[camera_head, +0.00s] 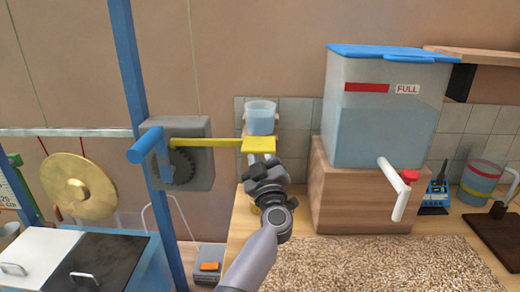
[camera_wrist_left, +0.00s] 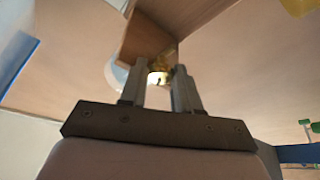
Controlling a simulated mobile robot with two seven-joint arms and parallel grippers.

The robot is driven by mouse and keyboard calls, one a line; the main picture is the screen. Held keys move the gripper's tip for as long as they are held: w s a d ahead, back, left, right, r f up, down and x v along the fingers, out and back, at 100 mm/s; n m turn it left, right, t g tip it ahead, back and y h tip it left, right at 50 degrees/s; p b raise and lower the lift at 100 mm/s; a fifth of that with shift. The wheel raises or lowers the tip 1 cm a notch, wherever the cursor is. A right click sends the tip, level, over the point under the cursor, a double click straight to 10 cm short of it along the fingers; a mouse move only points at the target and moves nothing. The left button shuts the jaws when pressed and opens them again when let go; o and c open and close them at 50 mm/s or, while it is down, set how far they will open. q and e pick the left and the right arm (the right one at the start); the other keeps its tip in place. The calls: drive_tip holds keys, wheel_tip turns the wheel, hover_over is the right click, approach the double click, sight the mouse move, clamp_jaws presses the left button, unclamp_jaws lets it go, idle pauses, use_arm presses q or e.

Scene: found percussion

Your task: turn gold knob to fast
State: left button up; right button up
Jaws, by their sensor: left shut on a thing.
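My left gripper (camera_head: 266,178) reaches in from the bottom middle, over the left end of the wooden counter. In the left wrist view its fingers (camera_wrist_left: 159,76) are shut on a small shiny gold piece, the gold knob (camera_wrist_left: 160,65), which shows between the fingertips. In the head view the gripper and wrist hide most of what it holds. No "fast" mark is readable, so the knob's setting cannot be told. My right gripper is not in view.
A yellow lever (camera_head: 215,143) on a grey box (camera_head: 190,178) extends close above the gripper. A clear cup (camera_head: 261,118) stands behind. A water tank (camera_head: 385,110) with a red-handled tap (camera_head: 398,186) stands right. A gong (camera_head: 78,187) hangs left. A pebbled mat (camera_head: 380,265) covers the front counter.

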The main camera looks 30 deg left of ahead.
use_arm(q)
drive_tip(key=shift+f+n, duration=0.1)
drive_tip(key=shift+n, duration=0.5)
drive_tip(key=o, duration=1)
drive_tip(key=shift+o, duration=0.2)
